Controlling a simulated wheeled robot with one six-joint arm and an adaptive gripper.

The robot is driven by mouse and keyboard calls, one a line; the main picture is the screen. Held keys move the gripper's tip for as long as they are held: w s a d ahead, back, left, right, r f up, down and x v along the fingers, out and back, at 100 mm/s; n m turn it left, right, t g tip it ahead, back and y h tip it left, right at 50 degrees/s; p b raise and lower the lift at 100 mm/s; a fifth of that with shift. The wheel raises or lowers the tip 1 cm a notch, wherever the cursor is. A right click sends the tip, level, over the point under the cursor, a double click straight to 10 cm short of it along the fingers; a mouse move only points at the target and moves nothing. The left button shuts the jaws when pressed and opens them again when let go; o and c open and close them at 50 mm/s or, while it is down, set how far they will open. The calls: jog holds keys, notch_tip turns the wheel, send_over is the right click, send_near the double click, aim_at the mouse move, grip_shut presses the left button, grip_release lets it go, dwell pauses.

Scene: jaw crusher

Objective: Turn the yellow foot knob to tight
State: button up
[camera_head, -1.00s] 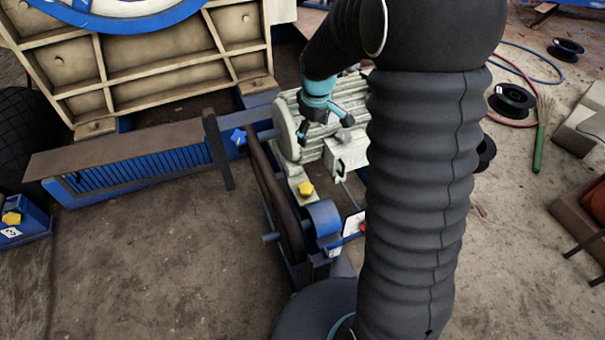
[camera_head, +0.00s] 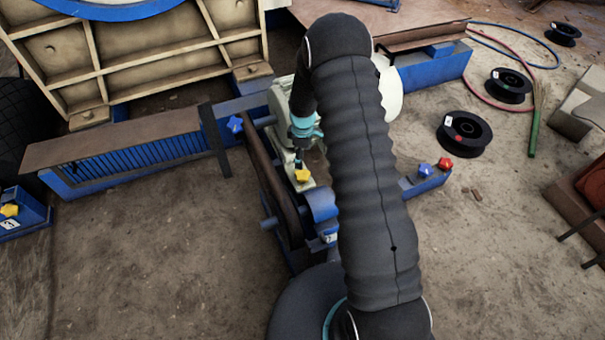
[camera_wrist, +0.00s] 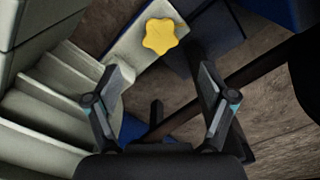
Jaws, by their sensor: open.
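The yellow foot knob (camera_head: 302,175) is a star-shaped knob on the pale foot of the motor. It also shows in the wrist view (camera_wrist: 160,35), at the top centre on a pale plate. My gripper (camera_head: 300,158) is just above and behind the knob in the head view. In the wrist view my gripper (camera_wrist: 165,75) is open and empty, with its two fingers apart below the knob in the picture. The fingers do not touch the knob there. The pale motor (camera_head: 282,100) is partly hidden behind my arm.
A dark belt (camera_head: 268,180) runs left of the knob, near a blue star knob (camera_head: 235,124). Another yellow knob (camera_head: 10,210) sits on a blue box at far left. Blue (camera_head: 425,170) and red (camera_head: 445,164) knobs stand right of my arm. Black reels (camera_head: 465,132) lie on the floor.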

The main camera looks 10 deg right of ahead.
aim_at(303, 175)
notch_tip(303, 175, down, 11)
jog(key=shift+r, duration=0.15)
dwell(0.4)
jog(key=c, duration=1.2)
